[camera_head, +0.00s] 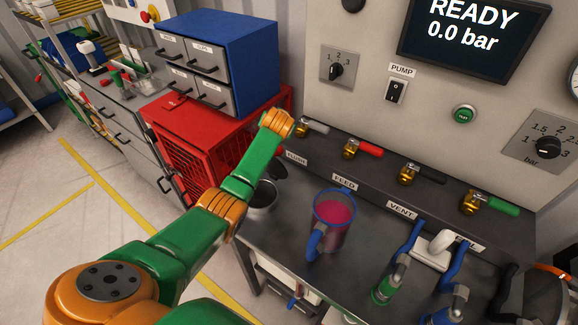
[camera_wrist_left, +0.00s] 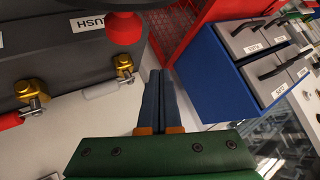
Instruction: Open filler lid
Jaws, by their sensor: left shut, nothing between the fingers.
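In the left wrist view, a black round part (camera_wrist_left: 100,5), which may be the filler lid, shows at the top edge, mostly cut off. A red knob (camera_wrist_left: 125,28) sticks out beside it. My left gripper (camera_wrist_left: 160,72) is shut and empty. Its fingertips appear just below and right of the red knob in the picture, apart from it as far as I can tell. In the head view my left arm reaches over the bench's left end, and its fingers are hidden. A dark round part (camera_head: 278,168) shows partly behind the arm; I cannot tell whether it is the lid.
A metal bowl (camera_head: 263,197) and a clear jug of pink liquid (camera_head: 333,218) stand on the bench. Valves with white, red (camera_head: 365,150), black and green (camera_head: 495,206) handles line the ledge. A red crate (camera_head: 195,140) and blue drawer cabinet (camera_head: 235,50) stand left.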

